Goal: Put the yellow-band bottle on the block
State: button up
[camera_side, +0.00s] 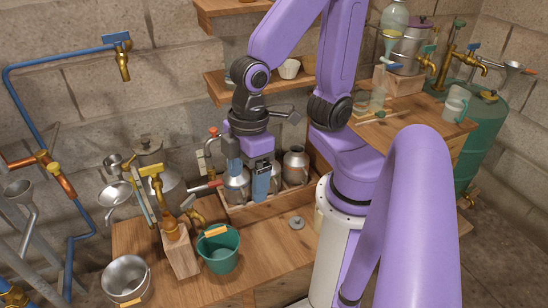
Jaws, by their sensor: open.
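My gripper (248,186) points down with its two blue-grey fingers apart, over a low wooden tray (262,209). Metal bottles stand in this tray: one at the left (236,190), partly behind the fingers, and one at the right (295,166). Another bottle between them is mostly hidden by the gripper. I cannot make out a yellow band on any of them. Whether a bottle is between the fingers is unclear. A wooden block (181,256) stands on the bench to the left, with a brass tap at its top; I cannot tell if it is the task's block.
A teal bucket (219,252) and a metal bucket (125,277) stand at the front of the bench (262,262). Shelves (262,84) are behind my arm. A metal can (152,160) stands at the back left.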

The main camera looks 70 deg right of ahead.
jog(key=s+d+r+n+h, duration=0.1)
jog(key=s+d, duration=0.3)
jog(key=shift+d+r, duration=0.35)
jog(key=shift+d, duration=0.05)
